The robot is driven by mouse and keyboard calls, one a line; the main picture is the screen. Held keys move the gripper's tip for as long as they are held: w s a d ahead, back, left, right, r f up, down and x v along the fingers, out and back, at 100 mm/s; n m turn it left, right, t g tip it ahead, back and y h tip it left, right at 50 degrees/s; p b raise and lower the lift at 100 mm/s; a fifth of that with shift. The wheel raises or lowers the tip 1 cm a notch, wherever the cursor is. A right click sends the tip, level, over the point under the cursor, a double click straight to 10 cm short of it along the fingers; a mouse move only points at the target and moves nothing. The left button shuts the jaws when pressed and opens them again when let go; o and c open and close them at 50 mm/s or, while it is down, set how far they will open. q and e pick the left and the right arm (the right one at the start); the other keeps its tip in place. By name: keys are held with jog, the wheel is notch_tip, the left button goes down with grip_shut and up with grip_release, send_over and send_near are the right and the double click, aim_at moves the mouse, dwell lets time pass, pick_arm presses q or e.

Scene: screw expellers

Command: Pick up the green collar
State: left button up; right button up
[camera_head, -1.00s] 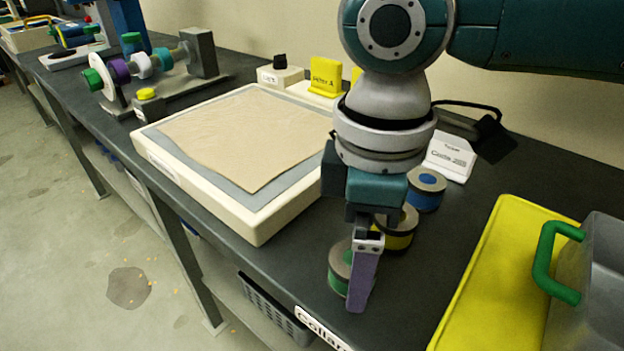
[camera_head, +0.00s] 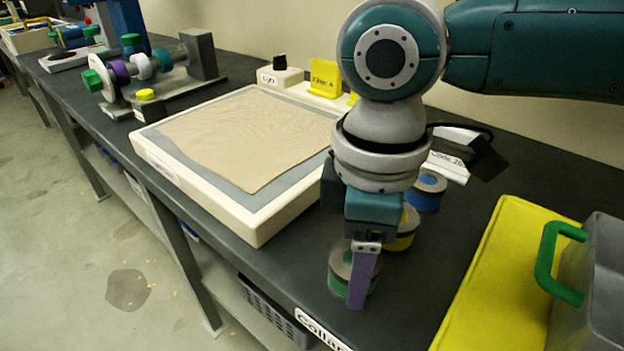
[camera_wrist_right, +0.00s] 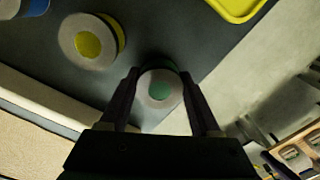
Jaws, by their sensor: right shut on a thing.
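The green collar (camera_head: 338,281) is a grey ring with a green band and a green centre. It stands on the dark bench near the front edge. In the right wrist view the green collar (camera_wrist_right: 160,89) sits between my two fingers. My right gripper (camera_head: 360,285) points down, shut on the collar, with one purple finger hiding part of it. The fingers (camera_wrist_right: 162,100) also show at both sides of the collar in the wrist view. My left gripper is not in view.
A yellow collar (camera_head: 404,232) and a blue collar (camera_head: 428,190) stand just behind. A yellow mat (camera_head: 480,285) with a green-handled grey box (camera_head: 600,290) is at right. A cream tray with cloth (camera_head: 265,228) is at left. The bench edge is close in front.

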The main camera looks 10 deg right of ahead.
jog(key=c, duration=0.4)
grip_shut()
jog(key=shift+r, duration=0.1)
